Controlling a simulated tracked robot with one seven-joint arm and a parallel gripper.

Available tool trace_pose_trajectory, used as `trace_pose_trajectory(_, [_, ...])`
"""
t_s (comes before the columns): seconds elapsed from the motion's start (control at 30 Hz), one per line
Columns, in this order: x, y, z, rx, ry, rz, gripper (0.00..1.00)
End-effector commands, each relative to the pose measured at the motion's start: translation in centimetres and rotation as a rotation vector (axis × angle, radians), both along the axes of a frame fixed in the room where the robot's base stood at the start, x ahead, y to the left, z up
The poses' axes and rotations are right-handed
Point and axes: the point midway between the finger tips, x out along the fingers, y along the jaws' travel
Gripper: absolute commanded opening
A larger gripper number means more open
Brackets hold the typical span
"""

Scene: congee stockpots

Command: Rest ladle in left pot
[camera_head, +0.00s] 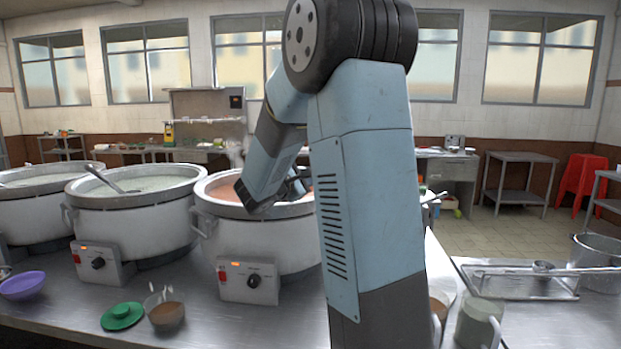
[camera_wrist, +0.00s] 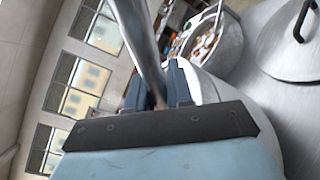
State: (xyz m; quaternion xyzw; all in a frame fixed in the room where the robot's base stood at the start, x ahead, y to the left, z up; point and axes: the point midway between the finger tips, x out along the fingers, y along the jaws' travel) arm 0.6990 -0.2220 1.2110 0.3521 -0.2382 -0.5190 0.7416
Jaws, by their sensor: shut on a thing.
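Three white stockpots stand in a row in the head view. The left pot (camera_head: 32,219) is cut by the picture edge and holds pale congee. The right pot (camera_head: 262,244) holds orange-red congee and is partly hidden by my arm. In the wrist view, my gripper (camera_wrist: 159,92) is shut on a metal ladle handle (camera_wrist: 139,38). The ladle's bowl cannot be made out. In the head view, my arm's end is over the right pot; my fingertips are mostly hidden.
A purple bowl (camera_head: 22,286), a green lid (camera_head: 122,317) and a small brown bowl (camera_head: 166,315) lie on the steel counter before the pots. A wire tray (camera_head: 520,283) and a metal pot (camera_head: 598,262) stand at right. A red stool (camera_head: 582,183) is farther back.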

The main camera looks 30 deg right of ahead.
Motion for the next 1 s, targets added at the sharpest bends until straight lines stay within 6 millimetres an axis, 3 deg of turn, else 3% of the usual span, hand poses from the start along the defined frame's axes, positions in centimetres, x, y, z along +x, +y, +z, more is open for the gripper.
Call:
trace_pose_trajectory(0.83, [-0.04,0.06,-0.53,0.0,0.001,0.001,0.0])
trace_pose_trajectory(0.87, [-0.04,0.07,-0.52,0.0,0.0,0.001,0.23])
trace_pose_trajectory(1.0, [-0.03,0.08,-0.5,0.0,0.0,0.001,0.36])
